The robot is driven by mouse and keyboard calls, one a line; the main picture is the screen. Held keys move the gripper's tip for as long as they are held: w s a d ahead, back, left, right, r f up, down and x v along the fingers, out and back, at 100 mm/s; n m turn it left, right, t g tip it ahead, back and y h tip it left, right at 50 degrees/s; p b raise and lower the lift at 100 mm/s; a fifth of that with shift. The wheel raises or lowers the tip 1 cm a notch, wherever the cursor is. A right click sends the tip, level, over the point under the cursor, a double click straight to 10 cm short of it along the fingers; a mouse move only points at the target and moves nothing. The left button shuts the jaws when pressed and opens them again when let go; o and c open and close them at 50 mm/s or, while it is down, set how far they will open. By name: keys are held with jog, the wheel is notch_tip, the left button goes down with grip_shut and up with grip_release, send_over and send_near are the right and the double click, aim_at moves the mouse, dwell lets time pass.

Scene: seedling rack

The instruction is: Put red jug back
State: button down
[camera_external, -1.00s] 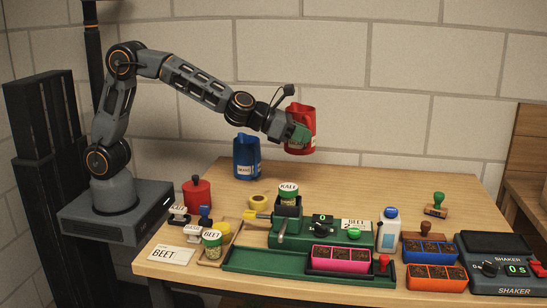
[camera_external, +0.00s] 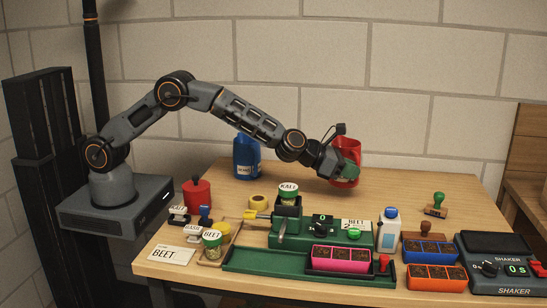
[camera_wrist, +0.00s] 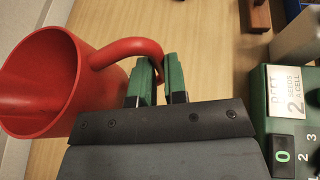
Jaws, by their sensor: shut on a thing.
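The red jug (camera_external: 345,172) is at the back of the table, right of the blue jug (camera_external: 247,156). My gripper (camera_external: 350,170) is shut on the red jug's handle. In the wrist view the green fingertips (camera_wrist: 154,80) close around the handle, and the jug's body (camera_wrist: 85,95) lies to their left, its open mouth facing left. The jug looks roughly upright in the external view. Its base is at or just above the tabletop; I cannot tell whether it touches.
A green seeder machine (camera_external: 300,237) with a "BEET 2" card stands in front of the jug. A white bottle (camera_external: 389,230), a green-handled stamp (camera_external: 436,205) and seedling trays (camera_external: 436,278) stand to the right. The table's back right (camera_external: 440,180) is mostly clear.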

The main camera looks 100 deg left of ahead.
aim_at(354, 182)
jog(key=shift+w+f+b, duration=0.15)
jog(key=shift+f+b, duration=0.05)
jog(key=shift+f, duration=0.7)
jog(key=shift+w+f+b, duration=0.1)
jog(key=shift+f+b, duration=0.1)
jog(key=shift+f, duration=0.7)
jog(key=shift+f, duration=0.2)
jog(key=c, duration=1.2)
grip_release()
jog(key=shift+o, duration=0.2)
jog(key=shift+r, duration=0.15)
